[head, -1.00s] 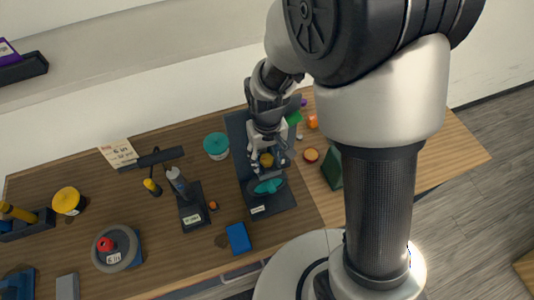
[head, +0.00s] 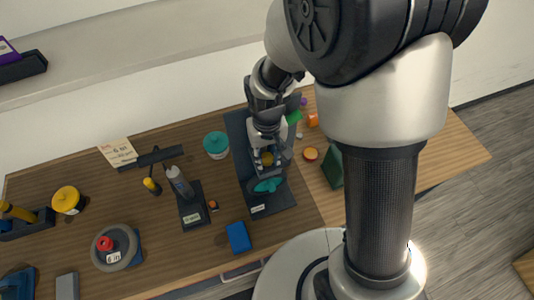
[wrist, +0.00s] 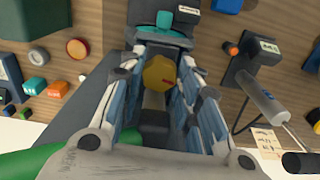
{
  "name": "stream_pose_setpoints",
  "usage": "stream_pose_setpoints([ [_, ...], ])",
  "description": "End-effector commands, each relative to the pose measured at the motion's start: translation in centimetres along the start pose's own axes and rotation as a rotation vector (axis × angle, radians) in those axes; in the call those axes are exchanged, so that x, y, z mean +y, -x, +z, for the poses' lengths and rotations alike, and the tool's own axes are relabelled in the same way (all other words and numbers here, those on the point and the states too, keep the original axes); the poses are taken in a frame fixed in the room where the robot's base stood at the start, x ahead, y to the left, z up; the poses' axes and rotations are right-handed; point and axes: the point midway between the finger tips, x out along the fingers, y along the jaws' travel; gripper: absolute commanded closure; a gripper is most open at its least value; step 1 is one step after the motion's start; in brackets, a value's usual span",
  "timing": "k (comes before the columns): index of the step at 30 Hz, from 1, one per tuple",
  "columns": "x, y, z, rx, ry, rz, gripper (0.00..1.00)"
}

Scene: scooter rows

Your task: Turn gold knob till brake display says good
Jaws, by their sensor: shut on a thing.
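The gold knob (wrist: 160,74) sits between the fingers of my gripper (wrist: 160,62) in the wrist view, with a small red mark on its face. My gripper is shut on it. In the head view the gold knob (head: 266,159) is partly covered by my gripper (head: 267,165). A teal part (head: 268,185) lies just in front of the knob on a dark base plate (head: 284,198). A small white label (head: 257,209) is at the plate's front end; it also shows on a dark block in the wrist view (wrist: 188,10). Its text is too small to read.
A grey bottle-like tool on a labelled dark stand (head: 191,217) and a blue block (head: 238,237) are left of the plate. A teal round pot (head: 216,145) is at its back left. A green block (head: 333,167) and an orange-red disc (head: 310,154) are at the right.

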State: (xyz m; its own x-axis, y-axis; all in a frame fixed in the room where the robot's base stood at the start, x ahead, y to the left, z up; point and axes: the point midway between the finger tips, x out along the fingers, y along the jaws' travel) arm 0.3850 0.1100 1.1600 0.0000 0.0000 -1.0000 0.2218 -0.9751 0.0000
Motion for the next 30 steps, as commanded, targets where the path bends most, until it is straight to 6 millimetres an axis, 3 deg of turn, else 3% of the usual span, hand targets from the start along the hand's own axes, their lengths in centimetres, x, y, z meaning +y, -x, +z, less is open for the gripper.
stream_pose_setpoints([
  [11, -0.01, 0.03, -0.02, 0.000, -0.058, 0.000, 0.93],
  [12, -0.01, 0.03, -0.02, 0.000, -0.058, 0.000, 0.67],
  [20, -0.01, 0.02, -0.01, 0.000, -0.057, 0.000, 0.50],
  [30, -0.01, 0.16, -0.03, 0.001, -0.057, 0.000, 0.49],
])
